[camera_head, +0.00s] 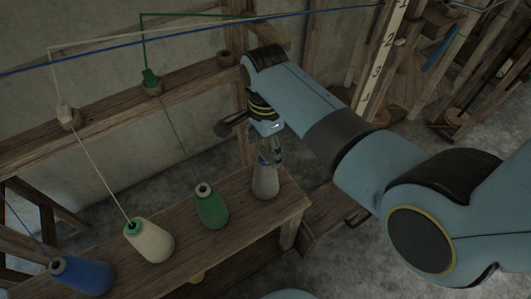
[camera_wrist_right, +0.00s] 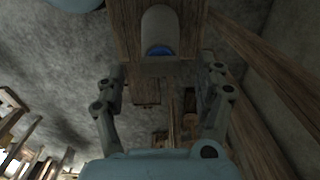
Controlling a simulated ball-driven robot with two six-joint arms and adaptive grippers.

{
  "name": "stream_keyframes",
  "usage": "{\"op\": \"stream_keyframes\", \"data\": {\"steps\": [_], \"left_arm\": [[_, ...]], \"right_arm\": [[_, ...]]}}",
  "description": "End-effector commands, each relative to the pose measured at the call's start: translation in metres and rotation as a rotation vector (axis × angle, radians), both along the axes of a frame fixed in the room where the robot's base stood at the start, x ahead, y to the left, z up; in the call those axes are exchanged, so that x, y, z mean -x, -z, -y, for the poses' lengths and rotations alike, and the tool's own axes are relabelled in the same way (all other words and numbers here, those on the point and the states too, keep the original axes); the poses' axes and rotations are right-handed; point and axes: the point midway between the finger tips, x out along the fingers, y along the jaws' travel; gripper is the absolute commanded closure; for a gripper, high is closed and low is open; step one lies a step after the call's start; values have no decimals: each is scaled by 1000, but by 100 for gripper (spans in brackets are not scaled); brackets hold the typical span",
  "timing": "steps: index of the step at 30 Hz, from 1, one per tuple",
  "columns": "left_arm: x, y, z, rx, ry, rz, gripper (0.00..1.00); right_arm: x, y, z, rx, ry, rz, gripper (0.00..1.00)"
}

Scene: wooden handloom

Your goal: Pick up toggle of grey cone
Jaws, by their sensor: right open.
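The grey cone (camera_head: 265,184) stands upright at the right end of the wooden bench (camera_head: 238,232). My right gripper (camera_head: 268,158) points down just above the cone's top, and its fingers overlap the top in the head view. In the right wrist view a pale grey cone with a blue end (camera_wrist_right: 160,35) lies beyond the spread fingers of the right gripper (camera_wrist_right: 164,82). Nothing shows between these fingers. The toggle of the grey cone cannot be told apart from the fingers and cone top. My left gripper is out of view.
Green (camera_head: 212,207), cream (camera_head: 150,243) and blue (camera_head: 85,276) cones stand left along the bench. Threads rise to a green toggle (camera_head: 150,77) and a whitish toggle (camera_head: 65,113) at the wooden rail (camera_head: 110,104). A blue thread (camera_head: 200,29) crosses above.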

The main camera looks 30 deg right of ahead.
Motion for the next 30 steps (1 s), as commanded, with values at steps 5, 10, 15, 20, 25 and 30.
{"op": "stream_keyframes", "data": {"steps": [5,10,15,20,25,30], "left_arm": [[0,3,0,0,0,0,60],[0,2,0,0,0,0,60],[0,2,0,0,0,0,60],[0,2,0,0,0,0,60],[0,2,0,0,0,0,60],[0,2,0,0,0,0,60]], "right_arm": [[0,15,0,0,0,1,29],[0,15,0,0,0,1,29],[0,15,0,0,0,1,48],[0,15,0,0,0,1,69],[0,15,0,0,0,1,70],[0,13,0,0,0,2,70]]}}
